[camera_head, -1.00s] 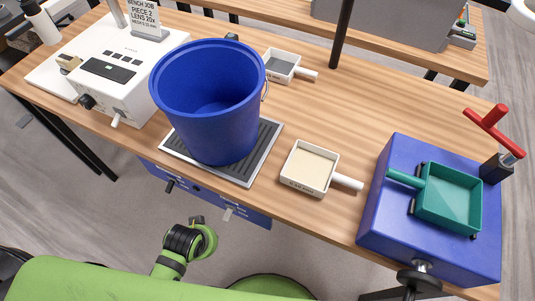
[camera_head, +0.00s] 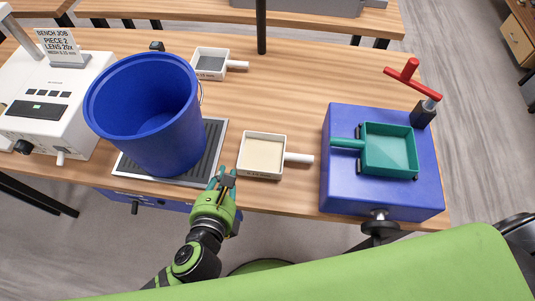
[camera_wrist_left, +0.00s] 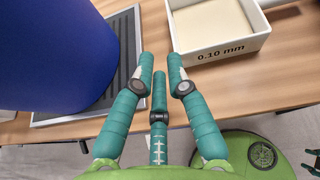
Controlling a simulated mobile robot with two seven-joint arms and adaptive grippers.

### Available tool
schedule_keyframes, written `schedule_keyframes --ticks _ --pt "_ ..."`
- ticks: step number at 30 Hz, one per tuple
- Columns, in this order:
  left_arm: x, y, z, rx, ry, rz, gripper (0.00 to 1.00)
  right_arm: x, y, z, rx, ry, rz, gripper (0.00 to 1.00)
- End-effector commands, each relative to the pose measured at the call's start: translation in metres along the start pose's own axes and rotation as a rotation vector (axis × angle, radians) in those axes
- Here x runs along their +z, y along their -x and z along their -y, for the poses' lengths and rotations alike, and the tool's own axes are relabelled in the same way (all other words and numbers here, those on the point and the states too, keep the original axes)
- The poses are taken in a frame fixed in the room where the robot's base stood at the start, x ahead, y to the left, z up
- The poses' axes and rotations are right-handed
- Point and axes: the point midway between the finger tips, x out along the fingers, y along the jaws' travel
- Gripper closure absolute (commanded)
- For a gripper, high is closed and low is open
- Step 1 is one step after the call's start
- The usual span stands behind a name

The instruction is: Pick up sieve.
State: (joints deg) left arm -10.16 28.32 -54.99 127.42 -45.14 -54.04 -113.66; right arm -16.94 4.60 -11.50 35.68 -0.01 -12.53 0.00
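Three shallow square sieves with handles show in the head view. A white one with a beige mesh (camera_head: 263,154) lies near the front edge, handle to the right; the left wrist view shows its front wall (camera_wrist_left: 222,48), marked 0.10 mm. A white one with a grey mesh (camera_head: 211,63) lies further back. A green one (camera_head: 389,150) sits on the blue machine, handle to the left. My left gripper (camera_head: 222,181) is at the bench's front edge, just left of the beige sieve, apart from it. Its fingers (camera_wrist_left: 161,62) are open and empty. My right gripper is not in view.
A large blue bucket (camera_head: 150,115) stands on a ribbed grey tray (camera_head: 212,140) left of my gripper. The blue machine (camera_head: 335,190) with a red handle (camera_head: 410,75) stands right. A white instrument (camera_head: 60,95) and sign (camera_head: 62,47) are at left. The bench middle is clear.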

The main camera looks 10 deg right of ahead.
Motion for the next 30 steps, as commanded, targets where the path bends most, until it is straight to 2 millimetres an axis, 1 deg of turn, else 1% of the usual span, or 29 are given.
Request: schedule_keyframes --ticks 1,2,5,13,15,22,30 --pt "-0.001 0.0 0.004 -0.018 -0.068 0.011 0.84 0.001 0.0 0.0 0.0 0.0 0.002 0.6" --pt "-0.001 0.0 0.006 -0.025 -0.098 0.017 0.84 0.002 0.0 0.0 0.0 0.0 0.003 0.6" --pt "0.0 -0.008 0.009 -0.035 -0.148 0.027 0.84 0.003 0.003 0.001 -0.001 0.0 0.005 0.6" --pt "0.001 -0.053 0.011 -0.035 -0.146 0.025 0.84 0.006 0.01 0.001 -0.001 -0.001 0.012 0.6" --pt "0.0 -0.061 0.011 -0.035 -0.145 0.024 0.84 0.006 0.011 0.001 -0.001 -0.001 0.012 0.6" --pt "-0.002 -0.075 0.011 -0.033 -0.144 0.024 0.84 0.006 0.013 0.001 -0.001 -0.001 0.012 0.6" --pt "-0.006 -0.111 0.012 -0.033 -0.143 0.025 0.84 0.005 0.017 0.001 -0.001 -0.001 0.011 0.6"
